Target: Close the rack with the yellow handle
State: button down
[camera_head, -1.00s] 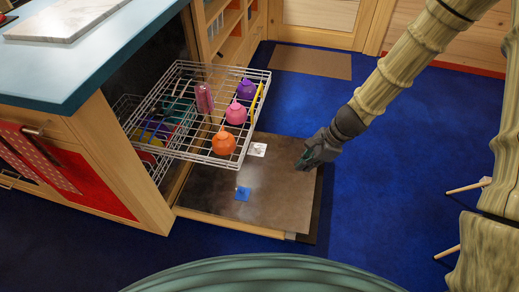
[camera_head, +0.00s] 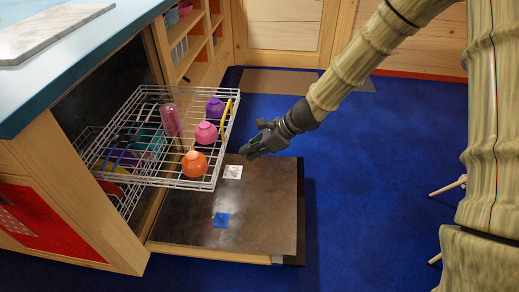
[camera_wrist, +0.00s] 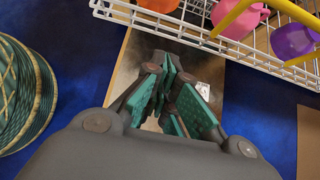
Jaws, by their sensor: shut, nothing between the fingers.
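The wire rack (camera_head: 205,183) is pulled out of the dishwasher in the counter, above the lowered door (camera_head: 265,215). The yellow handle (camera_head: 226,105) runs along the rack's right, outer side; it also shows at the top of the wrist view (camera_wrist: 236,14). My gripper (camera_head: 246,152) is just right of the rack's outer edge, above the door, apart from the rack. Its fingers are shut and empty. In the wrist view my gripper (camera_wrist: 170,100) points toward the door, with the rack's white wire rim (camera_wrist: 200,38) ahead of it.
The rack holds an orange cup (camera_head: 194,164), a pink cup (camera_head: 206,133), a purple cup (camera_head: 215,107) and a pink bottle (camera_head: 171,120). A lower rack (camera_head: 128,203) sits beneath.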

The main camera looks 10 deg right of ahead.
aim_at(221, 161)
jog(key=shift+w+a+f+b, duration=0.3)
jog(key=shift+a, duration=0.6)
jog(key=shift+w+a+f+b, duration=0.25)
jog(key=shift+w+a+f, duration=0.1)
jog(key=shift+a, duration=0.6)
jog(key=shift+w+a+f+b, duration=0.25)
jog(key=shift+a+f+b, duration=0.05)
jog(key=shift+a, duration=0.6)
jog(key=shift+a, duration=0.15)
